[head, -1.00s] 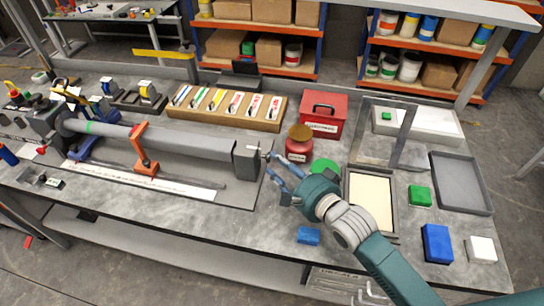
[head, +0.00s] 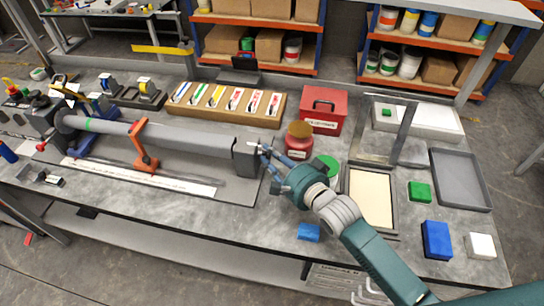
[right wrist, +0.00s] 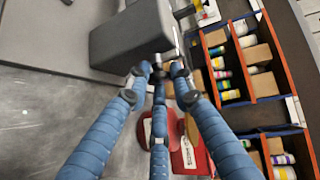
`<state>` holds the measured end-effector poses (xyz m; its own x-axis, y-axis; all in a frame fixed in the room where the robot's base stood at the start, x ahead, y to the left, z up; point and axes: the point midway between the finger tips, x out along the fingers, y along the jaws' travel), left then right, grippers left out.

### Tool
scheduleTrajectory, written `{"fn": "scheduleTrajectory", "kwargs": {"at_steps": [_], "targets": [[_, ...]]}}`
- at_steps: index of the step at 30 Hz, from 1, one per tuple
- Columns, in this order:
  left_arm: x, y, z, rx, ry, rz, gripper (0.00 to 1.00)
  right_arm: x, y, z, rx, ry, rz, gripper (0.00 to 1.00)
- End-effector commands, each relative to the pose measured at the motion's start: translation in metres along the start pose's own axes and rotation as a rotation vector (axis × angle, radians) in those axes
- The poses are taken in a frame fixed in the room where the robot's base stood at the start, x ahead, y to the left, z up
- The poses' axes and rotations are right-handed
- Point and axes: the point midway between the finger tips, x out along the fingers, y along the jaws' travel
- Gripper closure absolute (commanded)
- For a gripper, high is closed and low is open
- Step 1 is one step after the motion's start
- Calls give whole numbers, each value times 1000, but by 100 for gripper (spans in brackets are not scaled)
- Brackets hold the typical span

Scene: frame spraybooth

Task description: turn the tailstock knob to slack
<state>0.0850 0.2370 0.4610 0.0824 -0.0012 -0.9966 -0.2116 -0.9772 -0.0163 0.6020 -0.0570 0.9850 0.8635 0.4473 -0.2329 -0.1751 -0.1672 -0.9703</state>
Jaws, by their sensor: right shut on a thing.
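The tailstock (head: 247,160) is the dark grey block at the right end of the long grey roller on the bench. It also shows in the right wrist view (right wrist: 130,35). Its small metallic knob (head: 257,147) is on the right face, mostly hidden by my fingers. My right gripper (head: 265,152) reaches it from the lower right, with its blue fingers shut around the knob. In the right wrist view the fingertips (right wrist: 160,72) meet close against the tailstock's end. The knob's turn position is too small to read. My left gripper is not in view.
A red jar (head: 299,143) and a green-lidded can (head: 327,170) stand close to the right gripper. A red box (head: 323,110) is behind them. A framed cream panel (head: 371,198) and a blue block (head: 309,232) lie to the right and front. A wooden rack (head: 225,121) stands behind the tailstock.

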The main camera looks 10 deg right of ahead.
Motion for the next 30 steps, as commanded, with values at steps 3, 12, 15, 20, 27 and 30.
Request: {"fn": "scheduleTrajectory", "kwargs": {"at_steps": [3, 12, 15, 20, 27, 30], "targets": [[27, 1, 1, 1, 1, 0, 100, 2, 14, 2, -65, 23, -71, 100], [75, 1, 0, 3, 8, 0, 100, 3, 15, 1, -266, 84, -266, 100], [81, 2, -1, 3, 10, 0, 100, 2, 12, 1, -300, 94, -297, 100], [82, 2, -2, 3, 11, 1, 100, 1, 9, 0, -317, 100, -312, 100], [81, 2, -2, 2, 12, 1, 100, 1, 9, 0, -316, 99, -310, 100], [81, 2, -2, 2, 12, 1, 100, 1, 9, 0, -316, 99, -311, 69]]}}
